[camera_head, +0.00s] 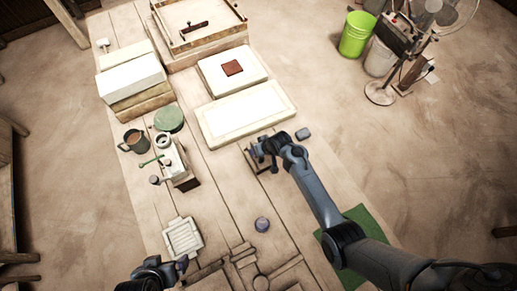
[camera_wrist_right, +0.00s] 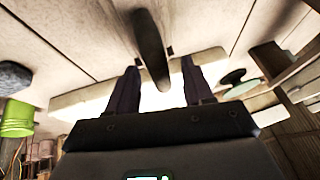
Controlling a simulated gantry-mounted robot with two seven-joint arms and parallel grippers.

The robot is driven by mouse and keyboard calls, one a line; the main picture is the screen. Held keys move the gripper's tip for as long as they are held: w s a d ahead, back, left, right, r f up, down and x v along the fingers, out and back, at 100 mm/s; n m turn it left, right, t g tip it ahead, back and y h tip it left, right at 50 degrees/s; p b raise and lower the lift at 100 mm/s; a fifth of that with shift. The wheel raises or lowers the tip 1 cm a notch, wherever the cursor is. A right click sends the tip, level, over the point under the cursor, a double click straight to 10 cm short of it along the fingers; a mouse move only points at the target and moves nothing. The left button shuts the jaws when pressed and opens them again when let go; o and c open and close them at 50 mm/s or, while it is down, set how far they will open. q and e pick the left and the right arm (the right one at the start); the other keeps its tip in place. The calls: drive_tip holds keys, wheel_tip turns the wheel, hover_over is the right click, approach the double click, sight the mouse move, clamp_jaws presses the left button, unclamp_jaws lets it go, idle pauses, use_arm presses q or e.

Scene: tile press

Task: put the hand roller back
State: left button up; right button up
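A dark, elongated rounded piece (camera_wrist_right: 151,48), which looks like the hand roller's handle, stands out between the fingers in the right wrist view. My right gripper (camera_wrist_right: 160,88) is open around it, with gaps on both sides. In the head view my right gripper (camera_head: 262,150) is low over the table, in front of the large white slab. A thin dark frame (camera_head: 262,169) shows just below it; the gripper hides most of what is there. My left gripper (camera_head: 180,266) is at the bottom edge, near a white ridged tile (camera_head: 182,239); its opening is unclear.
A large white slab (camera_head: 215,128) lies behind my right gripper, and a small grey block (camera_head: 303,134) lies right of it. A mug (camera_head: 134,141), a green disc (camera_head: 169,118) and a small tool stand (camera_head: 181,173) are on the left. A round grey knob (camera_head: 262,225) is in front.

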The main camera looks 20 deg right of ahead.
drive_tip(key=p+v, duration=0.2)
drive_tip(key=v, duration=0.9)
drive_tip(key=s+d+f+g+h, duration=0.1)
drive_tip(key=s+f, duration=0.3)
drive_tip(key=s, duration=0.4)
drive_tip(key=s+d+f+g, duration=0.1)
drive_tip(key=s+d+f, duration=0.1)
drive_tip(key=s+f, duration=0.35)
drive_tip(key=s+r+n+h, duration=0.1)
drive_tip(key=s+r, duration=0.5)
drive_tip(key=s, duration=0.2)
drive_tip(key=w+a+r+p+v, duration=0.1)
drive_tip(key=w+p+v, duration=0.2)
drive_tip(key=p+v, duration=1.2)
drive_tip(key=s+r, duration=0.3)
drive_tip(key=r, duration=1)
drive_tip(key=shift+a+r+t, duration=0.15)
drive_tip(key=shift+a+t, duration=0.15)
drive_tip(key=shift+a, duration=0.1)
drive_tip(key=shift+s, duration=0.1)
